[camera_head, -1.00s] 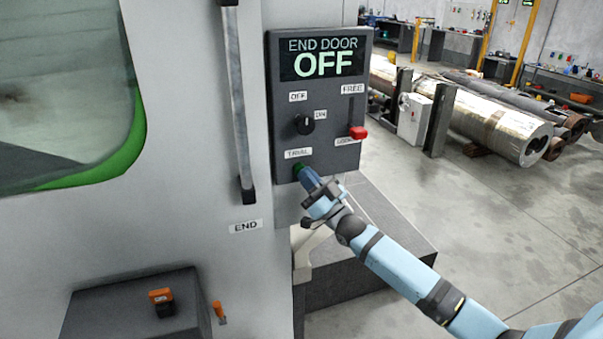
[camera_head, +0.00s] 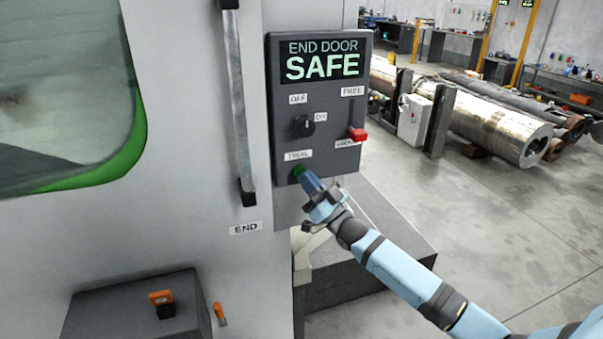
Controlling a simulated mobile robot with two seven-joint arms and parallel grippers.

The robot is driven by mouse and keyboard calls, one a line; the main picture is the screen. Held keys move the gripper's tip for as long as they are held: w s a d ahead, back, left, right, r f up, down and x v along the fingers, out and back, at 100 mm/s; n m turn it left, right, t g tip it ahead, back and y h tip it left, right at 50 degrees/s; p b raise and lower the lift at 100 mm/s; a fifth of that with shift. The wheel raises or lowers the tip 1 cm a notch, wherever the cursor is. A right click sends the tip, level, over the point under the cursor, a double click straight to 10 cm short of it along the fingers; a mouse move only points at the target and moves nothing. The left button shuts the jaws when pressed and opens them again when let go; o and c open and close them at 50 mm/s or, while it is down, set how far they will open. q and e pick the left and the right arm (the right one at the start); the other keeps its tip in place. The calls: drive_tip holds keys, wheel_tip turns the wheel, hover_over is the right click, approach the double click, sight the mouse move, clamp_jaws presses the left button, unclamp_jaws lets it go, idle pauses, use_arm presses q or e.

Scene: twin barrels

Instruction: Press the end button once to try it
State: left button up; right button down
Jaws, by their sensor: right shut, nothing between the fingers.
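A dark control panel (camera_head: 283,210) headed END DOOR hangs on the grey machine wall. Its display (camera_head: 322,66) reads SAFE in green letters. The green button (camera_head: 298,172) sits at the panel's lower left, under the TRIAL label (camera_head: 298,156). A black knob (camera_head: 303,126) is marked OFF and ON. A red-handled lever (camera_head: 358,135) is at the lower end of its slot, under FREE. My right gripper (camera_head: 308,181) is shut and empty, its tips at the button's lower right edge; I cannot tell whether they touch it. My left gripper is not in view.
A vertical metal handle (camera_head: 238,100) stands left of the panel, above an END label (camera_head: 246,228). A dark box (camera_head: 140,310) with an orange switch (camera_head: 161,298) is at lower left. Large metal cylinders (camera_head: 490,122) lie at the right behind open floor.

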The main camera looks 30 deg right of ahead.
drive_tip(key=shift+s+a, duration=0.1)
drive_tip(key=shift+s, duration=0.3)
drive_tip(key=shift+s, duration=0.1)
drive_tip(key=s+p, duration=0.1)
drive_tip(key=s, duration=0.1)
drive_tip(key=s+a+p, duration=0.1)
drive_tip(key=s, duration=0.1)
drive_tip(key=shift+s+a, duration=0.1)
drive_tip(key=shift+s, duration=0.25)
idle(0.7)
